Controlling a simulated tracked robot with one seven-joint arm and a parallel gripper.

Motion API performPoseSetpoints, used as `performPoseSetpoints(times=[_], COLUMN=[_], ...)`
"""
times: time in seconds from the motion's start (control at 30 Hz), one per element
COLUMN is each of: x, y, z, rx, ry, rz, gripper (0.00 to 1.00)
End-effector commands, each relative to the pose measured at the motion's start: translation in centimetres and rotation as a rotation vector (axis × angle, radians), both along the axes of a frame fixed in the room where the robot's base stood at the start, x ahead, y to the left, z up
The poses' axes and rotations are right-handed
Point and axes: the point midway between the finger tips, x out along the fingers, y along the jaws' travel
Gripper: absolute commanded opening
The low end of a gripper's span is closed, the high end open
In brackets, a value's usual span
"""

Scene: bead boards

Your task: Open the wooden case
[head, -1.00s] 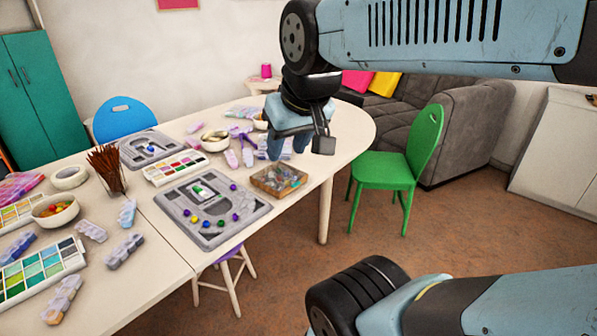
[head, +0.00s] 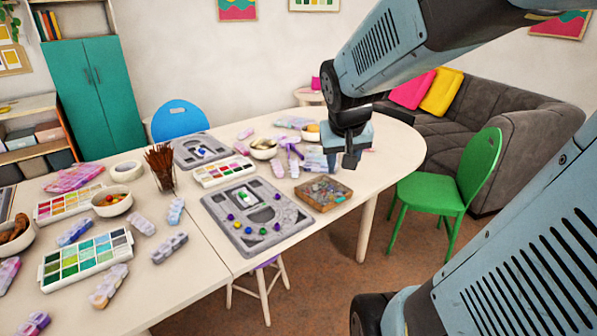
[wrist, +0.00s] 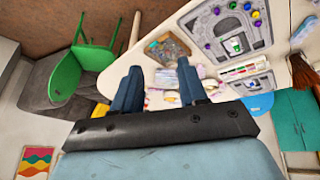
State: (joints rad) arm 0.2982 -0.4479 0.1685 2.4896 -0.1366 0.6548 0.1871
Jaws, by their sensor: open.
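The wooden case (head: 324,209) is a small brown box near the table's front edge. Colourful pieces show through its top; I cannot tell how its lid sits. It also shows in the wrist view (wrist: 151,44), beyond my fingertips and apart from them. My gripper (wrist: 159,65) is open and empty, with its two blue fingers spread.
A grey bead board (head: 257,253) with coloured beads lies left of the case. Bowls (head: 263,148), paint palettes (head: 222,171) and pale bead boxes crowd the table (head: 400,151). A green chair (head: 440,190) stands right of it. The tabletop right of the case is clear.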

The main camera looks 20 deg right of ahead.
Motion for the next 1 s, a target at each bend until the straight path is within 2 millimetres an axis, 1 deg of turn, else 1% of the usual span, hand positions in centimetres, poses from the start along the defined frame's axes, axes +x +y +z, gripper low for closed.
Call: performPoseSetpoints(times=[0.03,0.2,0.4,0.7,0.9,1.0], x=[1.0,3.9,6.5,8.9,10.0,10.4], y=[-1.0,-3.8,-7.1,-11.2,-13.1,-13.9], z=[-1.2,-4.8,-9.5,-16.9,-21.3,-23.2], rx=[-0.003,0.002,0.045,0.188,0.331,0.415], ry=[0.014,0.027,0.034,0.01,-0.034,-0.067], rz=[-0.03,-0.11,-0.189,-0.301,-0.381,-0.422], gripper=[0.42,0.42,0.42,0.42,0.42,0.42])
